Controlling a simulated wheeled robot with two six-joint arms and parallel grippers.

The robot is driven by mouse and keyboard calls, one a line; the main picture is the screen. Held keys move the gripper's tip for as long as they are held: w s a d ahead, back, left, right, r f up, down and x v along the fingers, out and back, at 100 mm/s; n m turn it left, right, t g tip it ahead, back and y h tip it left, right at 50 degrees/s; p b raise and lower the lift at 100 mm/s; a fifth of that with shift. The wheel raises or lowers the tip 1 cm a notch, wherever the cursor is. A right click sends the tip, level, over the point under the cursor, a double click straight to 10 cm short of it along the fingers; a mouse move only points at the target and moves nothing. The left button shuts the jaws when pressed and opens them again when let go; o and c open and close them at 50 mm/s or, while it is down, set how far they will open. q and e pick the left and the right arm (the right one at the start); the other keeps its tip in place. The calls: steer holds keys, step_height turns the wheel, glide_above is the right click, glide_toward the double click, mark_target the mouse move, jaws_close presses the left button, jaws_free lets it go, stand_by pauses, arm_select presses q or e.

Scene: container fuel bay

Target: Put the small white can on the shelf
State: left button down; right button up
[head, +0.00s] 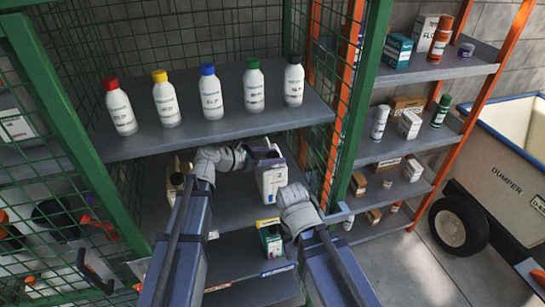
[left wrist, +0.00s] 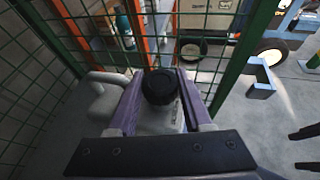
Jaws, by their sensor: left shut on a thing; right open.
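The small white can (head: 271,183) is a white container with a printed label, in the bay below the bottle shelf. My left gripper (head: 264,154) is shut on its top with purple fingers. In the left wrist view, the can's black cap (left wrist: 160,86) sits between the fingers, with part of its pale body (left wrist: 160,118) below. I cannot tell whether its base touches the shelf (head: 235,211) under it. My right gripper (head: 297,207) is lower and to the right, near the bay's right side. It is apart from the can; its fingers are not clear in the head view.
Several white bottles with coloured caps (head: 211,92) stand on the upper shelf (head: 300,121). Green posts (head: 361,95) and wire mesh flank the bay. A green-and-white box (head: 271,240) stands lower down. An orange rack holds small goods at right, beside a dumper (head: 510,165).

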arm_select(q)
steer(key=shift+w, duration=0.4)
steer(key=shift+w+f, duration=0.1)
steer(key=shift+w, duration=0.1)
steer(key=shift+s+f+b, duration=0.1)
steer(key=shift+f+b, duration=0.55)
steer(key=shift+b, duration=0.1)
steer(key=shift+c, duration=1.6)
jaws_free()
